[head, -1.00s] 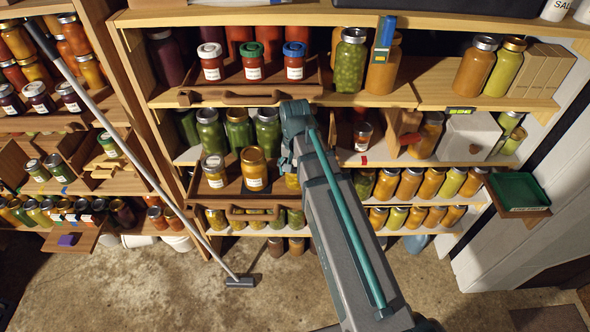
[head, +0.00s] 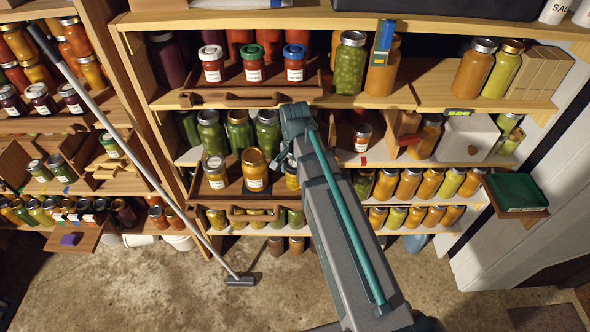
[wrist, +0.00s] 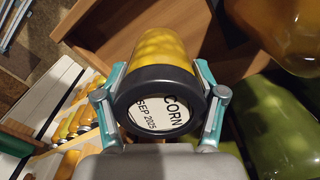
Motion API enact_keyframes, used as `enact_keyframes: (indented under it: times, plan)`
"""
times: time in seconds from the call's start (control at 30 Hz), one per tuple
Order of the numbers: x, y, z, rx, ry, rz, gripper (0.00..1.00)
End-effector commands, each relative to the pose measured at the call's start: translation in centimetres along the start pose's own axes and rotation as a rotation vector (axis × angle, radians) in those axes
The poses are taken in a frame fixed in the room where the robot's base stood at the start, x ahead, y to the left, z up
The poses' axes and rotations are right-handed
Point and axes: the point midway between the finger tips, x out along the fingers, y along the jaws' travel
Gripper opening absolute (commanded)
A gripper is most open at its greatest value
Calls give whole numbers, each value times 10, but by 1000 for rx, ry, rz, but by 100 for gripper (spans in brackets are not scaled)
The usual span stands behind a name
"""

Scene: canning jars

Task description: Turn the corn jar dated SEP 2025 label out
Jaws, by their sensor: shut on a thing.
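The corn jar (wrist: 168,48) has yellow contents and a dark lid rim. The white disc on its lid reads CORN, SEP 2025 in the wrist view. My gripper (wrist: 160,100) is shut on this jar, with one teal-and-grey finger on each side of the lid. In the head view part of a yellow jar (head: 291,184) shows just left of my arm, with a pale patch on its side. My fingers are mostly hidden there by the arm. The side label does not show in the wrist view.
Two labelled jars, one yellow (head: 254,172) and one greenish (head: 215,174), stand left of it on the pulled-out wooden tray (head: 237,194). Green jars (head: 268,131) stand behind. A green jar (wrist: 275,125) is close at the gripper's right. Shelf boards lie above and below.

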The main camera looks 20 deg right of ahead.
Motion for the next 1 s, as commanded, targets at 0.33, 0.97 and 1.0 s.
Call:
enact_keyframes:
  times: [0.33,0.97,1.0]
  plan:
    - [-2,0,0,116,0,0,34]
    - [0,-1,0,407,0,0,34]
    - [-1,-1,0,423,0,0,34]
